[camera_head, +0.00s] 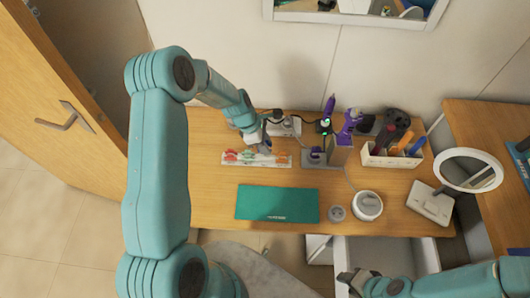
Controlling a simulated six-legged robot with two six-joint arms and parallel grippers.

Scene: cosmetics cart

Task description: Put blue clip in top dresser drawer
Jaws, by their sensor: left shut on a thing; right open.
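My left gripper (264,147) is at the right part of a white clip tray (229,161) on the wooden desk. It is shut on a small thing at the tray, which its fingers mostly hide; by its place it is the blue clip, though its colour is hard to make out. Red, orange and green clips (247,155) lie in the tray to the left of the fingers. A pale drawer (390,252) stands open under the desk's front edge. My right gripper (352,281) is open and empty, low near the drawer's front left.
A green mat (277,203) lies in front of the tray. A white round container (367,205) and a small grey one (337,213) stand right of it.

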